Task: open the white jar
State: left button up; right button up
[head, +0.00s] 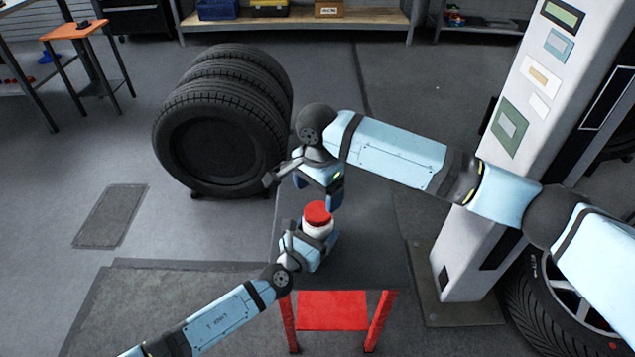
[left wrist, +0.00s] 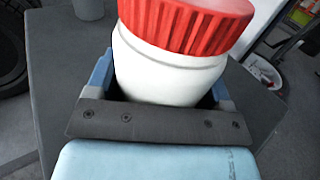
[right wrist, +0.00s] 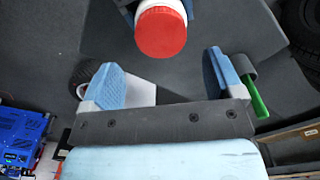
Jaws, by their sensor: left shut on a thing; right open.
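The white jar (left wrist: 165,75) has a ribbed red lid (left wrist: 190,22), and the lid is on. My left gripper (left wrist: 160,88) is shut around the jar's white body, below the lid. In the head view the jar's red lid (head: 318,212) shows just below my right gripper (head: 319,190). My right gripper is open and empty. In the right wrist view the lid (right wrist: 160,33) lies ahead of and between the two open fingers, apart from both. The jar's lower part is hidden by my left gripper.
The jar is over a dark grey tabletop (head: 370,250) with a red lower shelf (head: 332,310). A green-handled tool (right wrist: 258,100) and a white object (right wrist: 140,92) show near my right fingers. Stacked tyres (head: 220,130) stand behind left; a white column (head: 510,150) stands right.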

aim_at(318, 211)
jog(key=shift+f, duration=3.15)
